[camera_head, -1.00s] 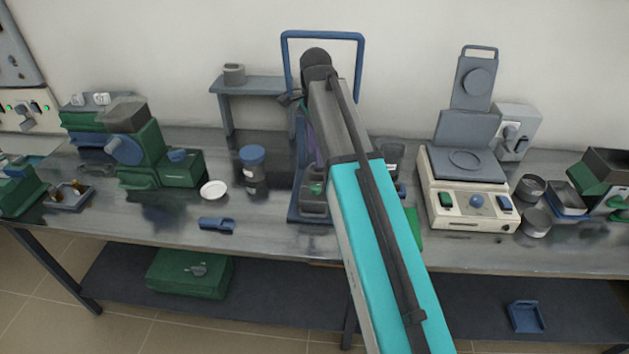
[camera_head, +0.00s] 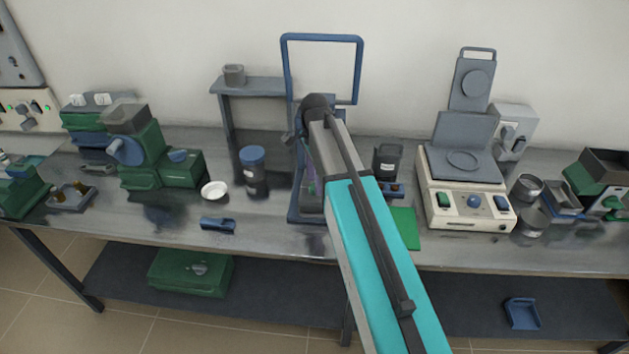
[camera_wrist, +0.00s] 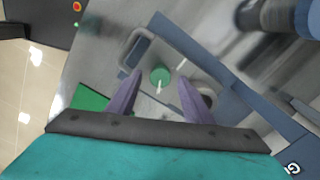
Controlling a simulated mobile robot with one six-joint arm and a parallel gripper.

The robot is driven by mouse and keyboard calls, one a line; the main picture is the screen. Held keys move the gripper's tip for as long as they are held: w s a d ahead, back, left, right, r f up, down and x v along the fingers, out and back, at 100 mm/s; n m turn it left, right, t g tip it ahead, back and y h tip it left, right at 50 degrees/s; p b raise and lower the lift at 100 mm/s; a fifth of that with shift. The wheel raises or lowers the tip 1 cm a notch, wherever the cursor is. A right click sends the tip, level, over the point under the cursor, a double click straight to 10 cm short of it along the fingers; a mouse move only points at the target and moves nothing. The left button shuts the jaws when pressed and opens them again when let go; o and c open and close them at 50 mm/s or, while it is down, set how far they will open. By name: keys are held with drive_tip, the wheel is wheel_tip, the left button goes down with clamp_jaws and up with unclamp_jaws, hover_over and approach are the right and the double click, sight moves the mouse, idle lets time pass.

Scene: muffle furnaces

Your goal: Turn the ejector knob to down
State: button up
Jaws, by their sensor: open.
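The ejector knob looks like the round green knob (camera_wrist: 160,76) with a pale pointer in the wrist view. It sits on a grey metal part of the blue-framed press (camera_head: 323,38). My gripper (camera_wrist: 160,82) is open. Its two purple fingers stand apart, one on each side of the knob in the picture. I cannot tell whether they touch it or how high above it they are. In the head view my arm covers most of the press's front, so the knob is hidden there and the fingers barely show.
A blue-lidded jar (camera_head: 254,172), a white dish (camera_head: 214,190) and a blue scoop (camera_head: 217,224) lie left of the press. A dark jar (camera_head: 386,162) and a green mat (camera_head: 404,228) are to its right. A cream hot-press unit (camera_head: 466,190) stands further right.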

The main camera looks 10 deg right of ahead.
drive_tip(key=shift+f, duration=0.55)
drive_tip(key=shift+a, duration=0.1)
drive_tip(key=c, duration=1.1)
drive_tip(key=shift+o, duration=0.2)
